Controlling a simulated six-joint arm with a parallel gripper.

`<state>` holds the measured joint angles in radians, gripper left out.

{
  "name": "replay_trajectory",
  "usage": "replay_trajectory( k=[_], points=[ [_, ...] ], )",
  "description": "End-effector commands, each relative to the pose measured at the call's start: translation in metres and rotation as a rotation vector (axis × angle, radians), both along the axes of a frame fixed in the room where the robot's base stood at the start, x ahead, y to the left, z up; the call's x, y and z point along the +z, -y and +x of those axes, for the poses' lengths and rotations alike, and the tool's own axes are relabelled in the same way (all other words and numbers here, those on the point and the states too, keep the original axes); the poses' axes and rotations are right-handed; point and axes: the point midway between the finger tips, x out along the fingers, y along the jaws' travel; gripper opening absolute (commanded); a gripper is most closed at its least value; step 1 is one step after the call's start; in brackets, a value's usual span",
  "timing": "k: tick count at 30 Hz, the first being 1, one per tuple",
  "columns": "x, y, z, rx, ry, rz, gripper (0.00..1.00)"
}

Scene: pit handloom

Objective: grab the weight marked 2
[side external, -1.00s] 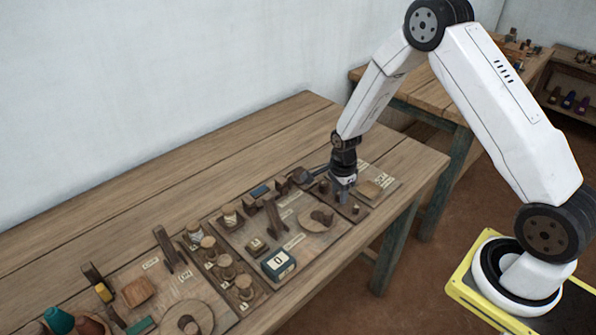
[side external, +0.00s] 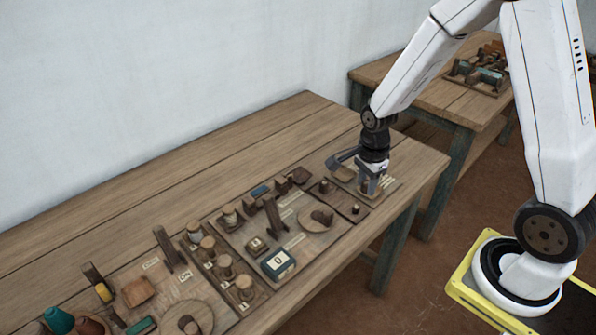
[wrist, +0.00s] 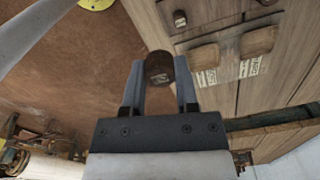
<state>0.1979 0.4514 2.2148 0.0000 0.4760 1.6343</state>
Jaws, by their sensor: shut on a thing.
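My gripper (side external: 369,187) is over the label board at the right end of the near table. In the wrist view, my gripper (wrist: 159,80) has its two fingers closed on a dark brown round weight (wrist: 159,67). Any mark on its face is too small to read. In the side view the weight is mostly hidden between the fingers. Two similar small pieces, one (side external: 324,186) at the back and one (side external: 355,209) at the front, stand on the small board (side external: 339,199) left of my gripper.
Two wooden blocks (wrist: 205,57) (wrist: 257,41) lie beside paper labels in the wrist view. A block marked 0 (side external: 278,263) and several capped spools (side external: 226,266) stand further left. The back of the table (side external: 200,170) is bare.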

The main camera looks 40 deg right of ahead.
Motion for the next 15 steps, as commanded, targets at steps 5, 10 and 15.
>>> replay_trajectory(
  k=[5, 10, 15],
  points=[
    [0.012, -0.004, -0.025, 0.0, 0.003, -0.001, 0.0],
    [0.019, -0.006, -0.042, 0.0, 0.003, -0.001, 0.0],
    [0.023, -0.008, -0.051, 0.0, 0.002, -0.001, 0.0]
  ],
)
